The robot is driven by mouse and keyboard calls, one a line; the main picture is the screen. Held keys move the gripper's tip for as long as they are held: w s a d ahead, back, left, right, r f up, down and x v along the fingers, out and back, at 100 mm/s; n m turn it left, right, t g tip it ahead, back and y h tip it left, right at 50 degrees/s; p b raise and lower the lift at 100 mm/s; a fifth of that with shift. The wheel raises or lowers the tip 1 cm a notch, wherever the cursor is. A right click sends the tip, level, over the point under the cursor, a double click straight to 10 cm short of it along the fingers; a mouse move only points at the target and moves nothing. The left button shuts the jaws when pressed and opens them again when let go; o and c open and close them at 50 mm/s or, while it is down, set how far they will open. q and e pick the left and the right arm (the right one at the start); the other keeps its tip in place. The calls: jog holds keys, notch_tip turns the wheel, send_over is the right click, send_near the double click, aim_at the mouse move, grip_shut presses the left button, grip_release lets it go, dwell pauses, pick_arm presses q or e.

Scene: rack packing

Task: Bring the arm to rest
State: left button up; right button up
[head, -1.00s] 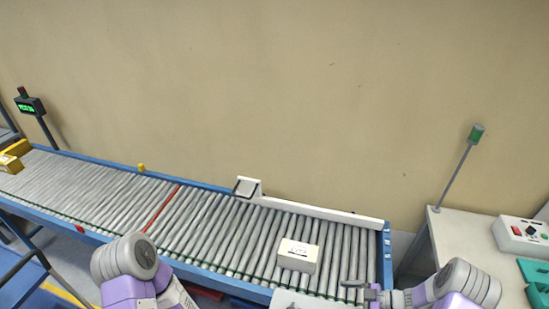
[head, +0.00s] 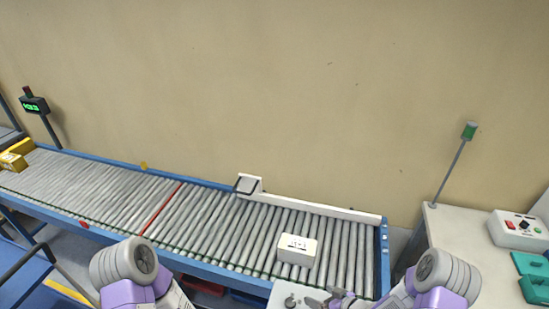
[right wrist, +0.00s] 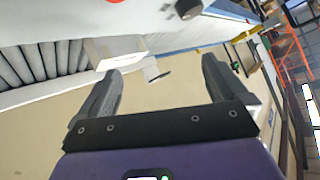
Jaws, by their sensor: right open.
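My right arm (head: 437,277) comes in at the lower right of the head view, bent inward. Its gripper (head: 335,298) is at the bottom edge, in front of the conveyor's near rail and partly cut off by the frame. In the right wrist view the gripper (right wrist: 160,67) has its two dark fingers wide apart, with nothing held between them. My left arm (head: 130,267) shows at the lower left of the head view as a bent link; its gripper is out of view.
A white labelled box (head: 297,250) sits on the roller conveyor (head: 220,228), near its right end and beyond the right gripper. A pale table (head: 455,225) with a button box (head: 518,230) and green trays (head: 533,276) stands at the right. Yellow boxes (head: 14,156) lie far left.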

jog(key=s+a+f+m+g, duration=0.1)
jog(key=s, duration=0.1)
jog(key=s+a+f+m+g+h, duration=0.1)
jog(key=s, duration=0.2)
jog(key=s+a+f+m+g+h, duration=0.1)
jog(key=s+m, duration=0.1)
jog(key=shift+s+a, duration=0.15)
jog(key=shift+a, duration=0.05)
jog(key=s+a+m+g+h, duration=0.1)
jog(key=s+a+m+g, duration=0.3)
jog(key=s, duration=0.9)
notch_tip(320, 180, down, 17)
jog(key=w+d+b, duration=0.1)
jog(key=b, duration=1.6)
jog(key=shift+n, duration=0.4)
jog(key=shift+w+r, duration=0.1)
